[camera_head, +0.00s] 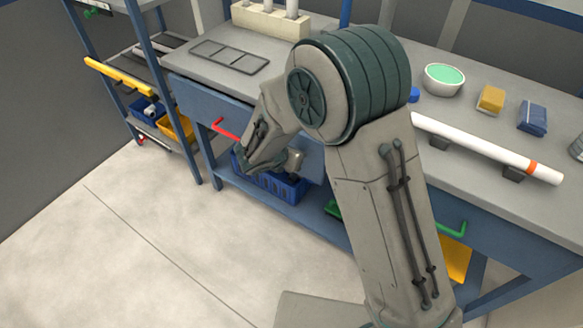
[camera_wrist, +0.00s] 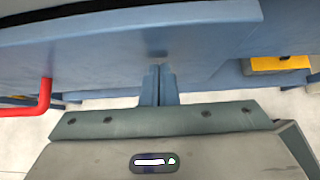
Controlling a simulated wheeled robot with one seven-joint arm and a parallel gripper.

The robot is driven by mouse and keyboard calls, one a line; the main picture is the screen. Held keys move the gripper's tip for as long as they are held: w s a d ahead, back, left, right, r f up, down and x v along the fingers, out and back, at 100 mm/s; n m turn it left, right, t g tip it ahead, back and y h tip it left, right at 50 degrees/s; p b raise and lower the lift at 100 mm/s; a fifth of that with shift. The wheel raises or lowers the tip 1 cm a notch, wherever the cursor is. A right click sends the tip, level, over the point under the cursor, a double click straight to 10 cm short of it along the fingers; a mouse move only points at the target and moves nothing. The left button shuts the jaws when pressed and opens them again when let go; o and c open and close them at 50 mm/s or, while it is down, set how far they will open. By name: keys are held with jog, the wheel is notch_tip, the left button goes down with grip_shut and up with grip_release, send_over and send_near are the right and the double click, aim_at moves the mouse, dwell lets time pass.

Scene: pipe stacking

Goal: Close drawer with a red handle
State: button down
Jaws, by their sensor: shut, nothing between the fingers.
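The red handle (camera_head: 225,130) is on the blue drawer front (camera_head: 207,108) under the left part of the workbench, left of my gripper. The handle (camera_wrist: 36,106) also shows at the left of the wrist view. There the drawer front (camera_wrist: 100,55) fills the upper part, with a dark gap along its top edge at the left. My gripper (camera_wrist: 159,72) is shut and empty, its fingertips close to the blue front and right of the handle. I cannot tell whether they touch it. In the head view my arm hides the fingertips and much of the drawer, so how far it stands out is unclear.
A green handle (camera_head: 452,228) is on the bench front at the right. A blue bin (camera_head: 285,190) stands on the lower shelf. A white pipe (camera_head: 480,147), a bowl (camera_head: 444,78) and sponges lie on the bench top. A shelf rack stands left. The floor in front is clear.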

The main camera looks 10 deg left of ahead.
jog(key=w, duration=0.1)
jog(key=w+d, duration=0.1)
jog(key=w, duration=0.2)
jog(key=shift+d, duration=0.3)
jog(key=shift+w+d+r, duration=0.2)
jog(key=shift+s+a, duration=0.2)
jog(key=shift+s, duration=0.25)
jog(key=p, duration=0.1)
send_near(300, 145)
jog(key=shift+s+a+f, duration=0.15)
jog(key=shift+s+a, duration=0.1)
jog(key=shift+s, duration=0.35)
jog(key=shift+s+a+f, duration=0.15)
jog(key=shift+s+a, duration=0.05)
jog(key=shift+s, duration=0.4)
